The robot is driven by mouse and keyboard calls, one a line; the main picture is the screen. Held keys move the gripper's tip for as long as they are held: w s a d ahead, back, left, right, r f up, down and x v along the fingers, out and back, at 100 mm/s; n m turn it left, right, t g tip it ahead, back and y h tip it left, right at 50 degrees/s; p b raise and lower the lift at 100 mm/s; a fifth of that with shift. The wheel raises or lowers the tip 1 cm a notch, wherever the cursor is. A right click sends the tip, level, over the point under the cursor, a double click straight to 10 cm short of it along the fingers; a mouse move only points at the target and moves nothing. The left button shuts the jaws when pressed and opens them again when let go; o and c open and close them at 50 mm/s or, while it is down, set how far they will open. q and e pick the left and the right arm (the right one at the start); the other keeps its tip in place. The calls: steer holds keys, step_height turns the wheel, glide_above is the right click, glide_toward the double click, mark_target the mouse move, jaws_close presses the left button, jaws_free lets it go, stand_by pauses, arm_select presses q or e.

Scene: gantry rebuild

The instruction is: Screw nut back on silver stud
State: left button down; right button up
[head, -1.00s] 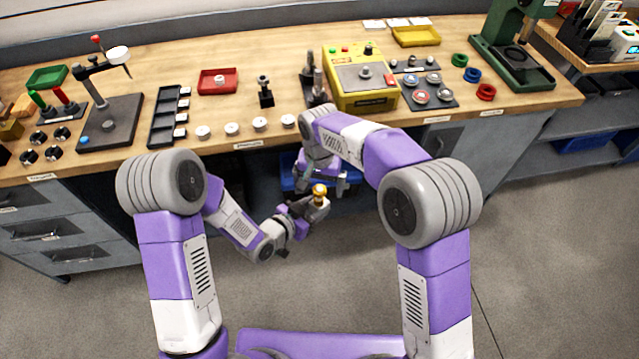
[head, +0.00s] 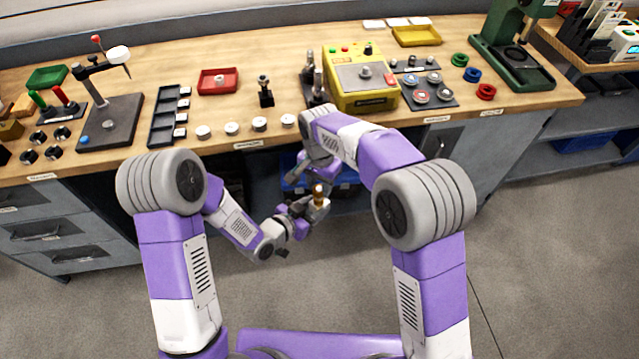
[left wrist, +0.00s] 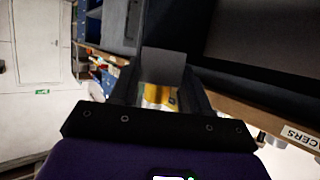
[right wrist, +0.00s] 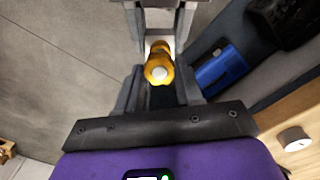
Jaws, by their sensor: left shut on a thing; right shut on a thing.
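A gold nut-like piece (head: 318,190) stands upright between my grippers, in front of the bench edge. In the right wrist view the gold piece (right wrist: 159,52) shows nearly end-on, with a silver tip (right wrist: 159,73) at its middle. My left gripper (head: 314,205) is shut on the lower, silver part, apparently the stud; its fingers also show at the top of the right wrist view (right wrist: 160,12). My right gripper (right wrist: 158,92) is shut at the gold nut from above. In the left wrist view a yellow and silver patch (left wrist: 158,96) shows between the fingers; the thread is hidden.
The wooden bench (head: 225,105) lies behind the grippers, holding a yellow box (head: 360,80), a red tray (head: 218,81), several white discs and a black fixture (head: 265,92). A blue bin (right wrist: 218,72) sits below. Open floor lies in front.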

arm_select(q)
steer(key=shift+r, duration=0.1)
arm_select(e)
steer(key=m, duration=0.5)
steer(key=shift+m, duration=0.4)
arm_select(q)
steer(key=shift+d, duration=0.1)
arm_select(e)
steer(key=m, duration=0.4)
steer(key=o, duration=1.8)
steer(key=shift+c, duration=0.2)
steer(key=shift+r, duration=4)
